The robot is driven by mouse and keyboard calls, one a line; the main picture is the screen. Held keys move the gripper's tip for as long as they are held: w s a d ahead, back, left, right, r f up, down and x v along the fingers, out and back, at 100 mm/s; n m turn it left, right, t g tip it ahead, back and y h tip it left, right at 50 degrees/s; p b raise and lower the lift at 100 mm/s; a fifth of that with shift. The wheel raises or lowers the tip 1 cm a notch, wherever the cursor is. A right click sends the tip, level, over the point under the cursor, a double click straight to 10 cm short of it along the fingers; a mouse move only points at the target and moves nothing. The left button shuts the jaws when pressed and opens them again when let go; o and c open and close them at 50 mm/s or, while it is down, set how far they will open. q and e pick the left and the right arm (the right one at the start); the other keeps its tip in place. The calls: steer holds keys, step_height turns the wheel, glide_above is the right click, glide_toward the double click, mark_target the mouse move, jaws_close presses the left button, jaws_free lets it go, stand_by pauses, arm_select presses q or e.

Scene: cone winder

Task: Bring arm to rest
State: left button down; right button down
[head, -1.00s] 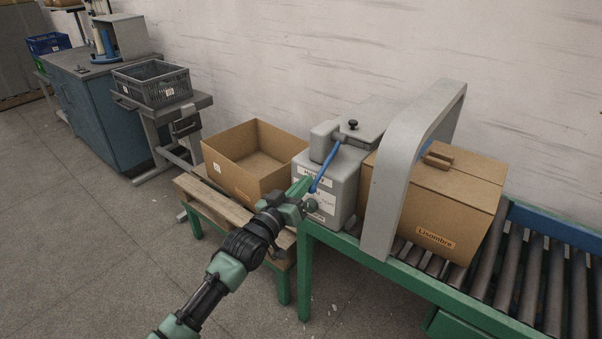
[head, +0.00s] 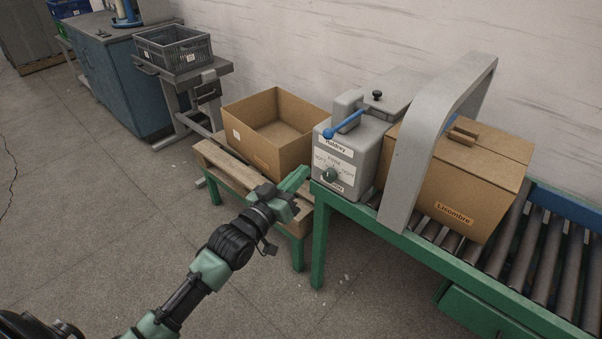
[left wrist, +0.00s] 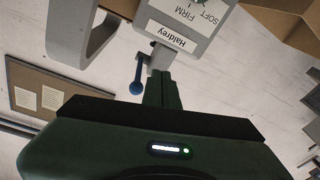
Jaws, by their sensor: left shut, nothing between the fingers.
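My left arm comes in from the lower left in the head view. Its gripper (head: 300,180) is shut and empty, in the air in front of the grey control box (head: 342,160), to the left of its dial. The box bears a "Haldrey" label and a green knob (head: 330,175). A blue-handled lever (head: 345,125) on the box stands apart from the gripper. In the left wrist view the shut fingers (left wrist: 161,85) point toward the box face (left wrist: 185,30), seen upside down, with the blue lever (left wrist: 137,80) beside them. My right gripper is not in view.
An open carton (head: 265,150) stands on a wooden-topped green stand left of the box. A closed "Lisombre" carton (head: 475,190) sits on the roller conveyor (head: 520,265) under a grey arch (head: 420,150). A grey crate (head: 172,50) is farther back.

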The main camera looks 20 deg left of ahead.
arm_select(q)
steer(key=shift+f, duration=0.1)
stand_by(0.4)
steer(key=s+a+f+g+y, duration=0.1)
steer(key=s+f+g, duration=0.1)
steer(key=f, duration=0.9)
steer(key=s+a+f+g+y, duration=0.2)
steer(key=f, duration=0.9)
steer(key=s+f+g, duration=0.2)
steer(key=s+f, duration=0.3)
steer(key=f, duration=0.3)
steer(key=s+f+g, duration=0.2)
steer(key=s+f, duration=0.3)
steer(key=f, duration=0.3)
steer(key=s+f+m+g+y+p, duration=0.1)
steer(key=s+f+g, duration=0.3)
steer(key=s+f, duration=0.95)
steer(key=s+d+f+m+g, duration=0.1)
steer(key=s+f+g, duration=0.1)
steer(key=s, duration=1)
steer(key=s+d+f+m+g, duration=0.1)
steer(key=s+f+g, duration=0.2)
steer(key=s, duration=0.9)
step_height(320, 180, down, 2)
steer(key=shift+s+f+y, duration=0.2)
steer(key=shift+s+y, duration=0.1)
